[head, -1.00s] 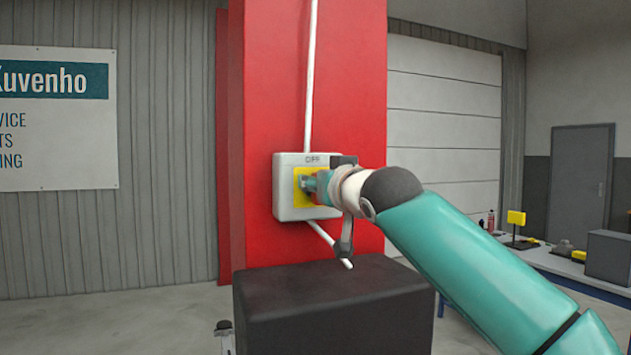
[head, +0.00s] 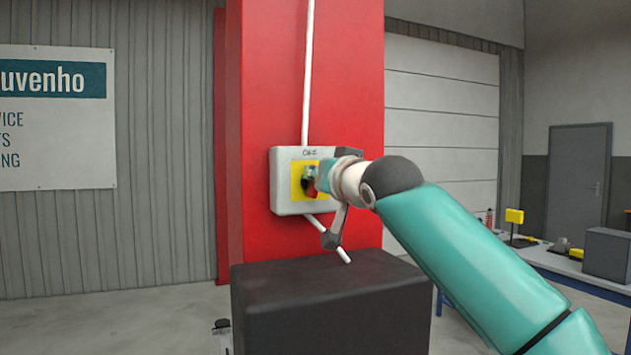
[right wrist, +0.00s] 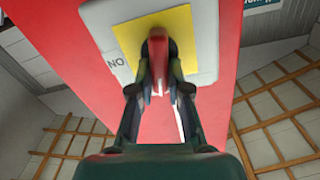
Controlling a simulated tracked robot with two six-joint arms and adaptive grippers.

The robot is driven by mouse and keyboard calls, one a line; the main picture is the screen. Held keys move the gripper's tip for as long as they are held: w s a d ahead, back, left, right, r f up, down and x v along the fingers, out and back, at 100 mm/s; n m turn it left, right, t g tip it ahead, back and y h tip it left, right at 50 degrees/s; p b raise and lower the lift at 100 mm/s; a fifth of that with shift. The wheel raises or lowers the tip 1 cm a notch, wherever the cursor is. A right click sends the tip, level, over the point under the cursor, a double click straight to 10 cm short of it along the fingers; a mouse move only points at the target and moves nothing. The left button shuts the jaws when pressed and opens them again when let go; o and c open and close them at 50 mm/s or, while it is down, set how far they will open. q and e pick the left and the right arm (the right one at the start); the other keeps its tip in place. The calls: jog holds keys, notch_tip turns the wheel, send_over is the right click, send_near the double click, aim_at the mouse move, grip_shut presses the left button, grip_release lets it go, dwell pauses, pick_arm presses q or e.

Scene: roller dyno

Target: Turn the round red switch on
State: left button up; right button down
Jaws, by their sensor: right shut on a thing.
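The round red switch (head: 311,191) sits on a yellow plate (head: 298,193) on the front of a white switch box (head: 290,207). An OFF label is above the plate. My right gripper (head: 314,181) reaches it from the right, and the wrist partly covers the switch and the box's right side. In the right wrist view, the two fingers of my right gripper (right wrist: 160,82) are closed on either side of the switch's red handle (right wrist: 158,50). An ON label, seen turned over, is beside the yellow plate (right wrist: 128,40). My left gripper is not in view.
The box is mounted on a red column (head: 345,80), with a white conduit (head: 308,70) running up. A black block (head: 330,300) stands below, under my right arm. A bench with a grey box (head: 608,255) and small items is at the right.

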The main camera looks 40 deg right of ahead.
jog(key=shift+s+d+f+m+b, duration=0.15)
jog(key=shift+m+b, duration=0.55)
jog(key=shift+m, duration=1.85)
jog(key=shift+w+d+f+m+b, duration=0.1)
jog(key=shift+d+f+m+b, duration=0.45)
jog(key=shift+m, duration=2.05)
jog(key=shift+s+a+r+m+b, duration=0.1)
jog(key=shift+m+b, duration=0.8)
jog(key=shift+m, duration=1.65)
jog(key=shift+f, duration=0.1)
jog(key=c, duration=1.1)
grip_release()
jog(key=shift+f, duration=0.1)
